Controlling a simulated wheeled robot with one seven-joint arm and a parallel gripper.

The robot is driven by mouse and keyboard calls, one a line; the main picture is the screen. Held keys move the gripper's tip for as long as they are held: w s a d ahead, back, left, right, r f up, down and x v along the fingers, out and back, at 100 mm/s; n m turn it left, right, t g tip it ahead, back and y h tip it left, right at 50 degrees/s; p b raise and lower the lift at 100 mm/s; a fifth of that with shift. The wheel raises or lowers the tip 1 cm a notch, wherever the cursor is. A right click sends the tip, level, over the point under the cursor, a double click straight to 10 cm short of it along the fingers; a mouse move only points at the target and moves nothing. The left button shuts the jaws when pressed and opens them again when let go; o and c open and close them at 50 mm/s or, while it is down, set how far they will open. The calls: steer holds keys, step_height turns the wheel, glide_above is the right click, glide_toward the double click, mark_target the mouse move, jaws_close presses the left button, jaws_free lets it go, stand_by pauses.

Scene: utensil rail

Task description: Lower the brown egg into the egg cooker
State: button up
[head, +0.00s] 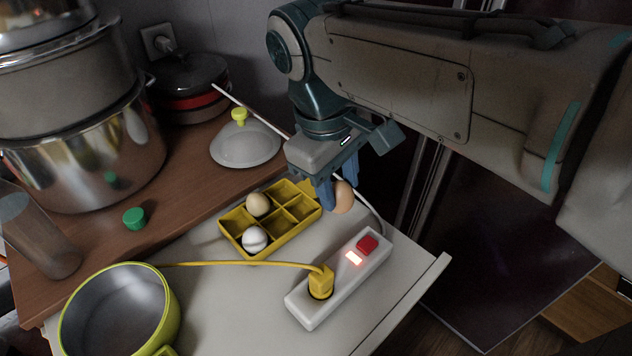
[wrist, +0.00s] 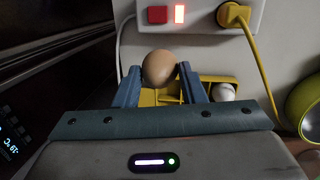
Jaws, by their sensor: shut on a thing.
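The brown egg (head: 343,197) is held between the blue fingers of my gripper (head: 335,192), above the board's right side, near the yellow egg tray. In the wrist view the egg (wrist: 159,67) sits between both fingertips of my gripper (wrist: 158,80). The egg cooker appears to be the round pan with a yellow-green rim (head: 172,318) and grey inside at the lower left. Its inside looks empty. A grey domed lid (head: 245,153) with a yellow knob lies at the back. My gripper is well to the right of the cooker.
The yellow tray (head: 262,252) holds a tan egg (head: 258,204) and a white egg (head: 254,239). A white power strip (head: 304,309) with a lit switch is in front; a yellow cord runs from it to the cooker. Stacked metal pots (head: 85,150) stand left, with a green cap (head: 134,218).

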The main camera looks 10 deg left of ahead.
steer(key=s+a+r+p, duration=0.6)
steer(key=s+a, duration=0.3)
steer(key=a, duration=0.3)
steer(key=s+a+f+p, duration=0.1)
steer(key=s+a, duration=0.3)
steer(key=a, duration=0.4)
steer(key=s+a+f+p, duration=0.1)
steer(key=s+a+f, duration=0.2)
steer(key=a, duration=0.5)
steer(key=shift+s+f+p, duration=0.3)
steer(key=shift+s+f, duration=0.1)
steer(key=shift+s, duration=0.2)
steer(key=shift+a, duration=0.1)
steer(key=shift+f+b, duration=1.8)
steer(key=shift+f, duration=0.8)
steer(key=shift+f+b, duration=1.7)
steer(key=shift+f, duration=0.7)
